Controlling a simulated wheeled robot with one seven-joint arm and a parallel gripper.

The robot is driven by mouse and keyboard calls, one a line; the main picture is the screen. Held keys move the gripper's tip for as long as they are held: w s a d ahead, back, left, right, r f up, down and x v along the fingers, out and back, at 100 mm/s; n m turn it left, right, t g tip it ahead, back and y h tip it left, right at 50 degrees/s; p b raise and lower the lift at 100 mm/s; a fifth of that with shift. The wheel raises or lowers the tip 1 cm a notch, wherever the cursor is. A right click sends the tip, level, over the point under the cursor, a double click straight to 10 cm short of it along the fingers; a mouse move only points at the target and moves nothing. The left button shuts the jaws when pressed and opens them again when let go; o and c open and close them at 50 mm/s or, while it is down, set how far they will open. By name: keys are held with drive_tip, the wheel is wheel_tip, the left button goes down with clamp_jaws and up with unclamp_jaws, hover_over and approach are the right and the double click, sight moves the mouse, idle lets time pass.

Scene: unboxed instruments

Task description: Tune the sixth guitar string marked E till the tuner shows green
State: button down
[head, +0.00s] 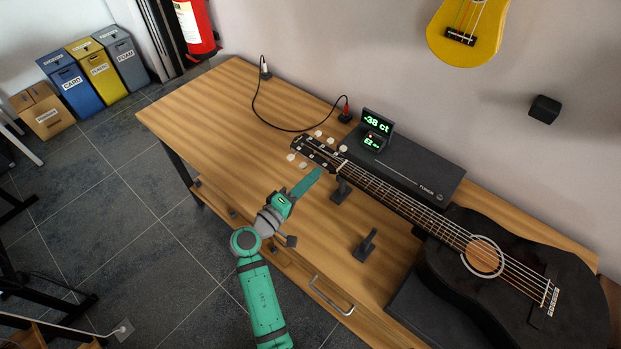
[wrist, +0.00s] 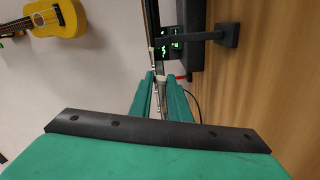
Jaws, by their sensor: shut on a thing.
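A black guitar (head: 482,262) lies face up, its neck running up left to the headstock (head: 318,152). Pale tuning pegs stick out on both sides of the headstock; any E mark is too small to read. My gripper (head: 316,174) reaches the near side of the headstock from the front. It is shut on the tuning peg nearest the neck, which the fingers hide in the head view. In the wrist view a pale peg (wrist: 159,84) shows between the green fingers. The tuner display (head: 376,122) reads "-38 ct" in green digits, with a smaller line below starting "62".
A black stand (head: 366,246) and another (head: 340,190) rise near the neck. The table's left side is mostly clear. A yellow ukulele (head: 465,35) hangs on the wall.

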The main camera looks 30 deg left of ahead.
idle(0.4)
drive_tip(key=c, duration=1.7)
unclamp_jaws()
drive_tip(key=shift+o, duration=0.2)
drive_tip(key=v, duration=1)
drive_tip(key=shift+s, duration=0.4)
drive_tip(key=shift+f, duration=0.1)
